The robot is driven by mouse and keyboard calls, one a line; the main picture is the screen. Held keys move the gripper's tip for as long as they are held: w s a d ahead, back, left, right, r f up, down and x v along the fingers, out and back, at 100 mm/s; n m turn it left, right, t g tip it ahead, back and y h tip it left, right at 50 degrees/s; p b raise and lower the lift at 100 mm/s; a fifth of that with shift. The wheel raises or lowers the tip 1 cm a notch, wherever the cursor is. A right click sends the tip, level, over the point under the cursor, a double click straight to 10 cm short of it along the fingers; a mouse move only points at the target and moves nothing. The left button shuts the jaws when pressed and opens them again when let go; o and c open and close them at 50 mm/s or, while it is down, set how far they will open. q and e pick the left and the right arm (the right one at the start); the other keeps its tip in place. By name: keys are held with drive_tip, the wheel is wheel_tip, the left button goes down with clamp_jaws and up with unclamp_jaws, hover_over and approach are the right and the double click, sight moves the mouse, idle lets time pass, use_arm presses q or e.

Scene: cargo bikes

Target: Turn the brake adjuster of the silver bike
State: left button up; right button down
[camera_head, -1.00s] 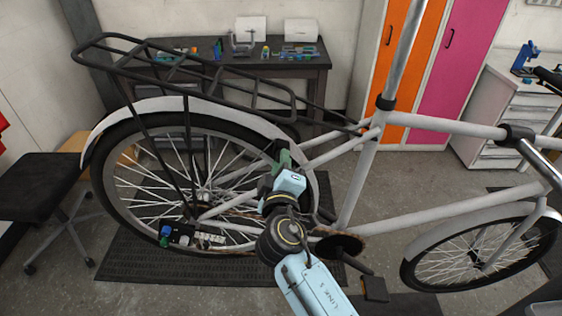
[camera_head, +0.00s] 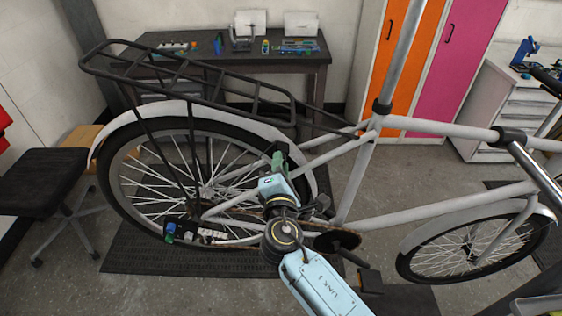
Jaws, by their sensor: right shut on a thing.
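The silver bike (camera_head: 385,202) stands side-on across the view, with its rear wheel (camera_head: 118,188) at the left and a black rack above it. My right arm comes in from the bottom, and my right gripper (camera_head: 278,160) is at the front part of the rear wheel, near the frame stays. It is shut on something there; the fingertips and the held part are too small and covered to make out. I cannot pick out the brake adjuster clearly; it may be hidden at the gripper. My left gripper is not in view.
A dark workbench (camera_head: 318,75) with tools stands behind the bike. Orange and pink lockers (camera_head: 460,80) and a white drawer cabinet (camera_head: 505,115) are at the right. A black stool (camera_head: 40,180) is at the left. A dark mat (camera_head: 140,260) lies under the rear wheel.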

drive_tip(key=shift+r+n+p, duration=0.1)
drive_tip(key=shift+n+p, duration=0.4)
drive_tip(key=shift+n, duration=0.7)
drive_tip(key=c, duration=1.2)
unclamp_jaws()
drive_tip(key=shift+c, duration=0.2)
drive_tip(key=s+b, duration=0.1)
drive_tip(key=s, duration=1.2)
drive_tip(key=shift+s+b, duration=0.15)
drive_tip(key=shift+b, duration=0.2)
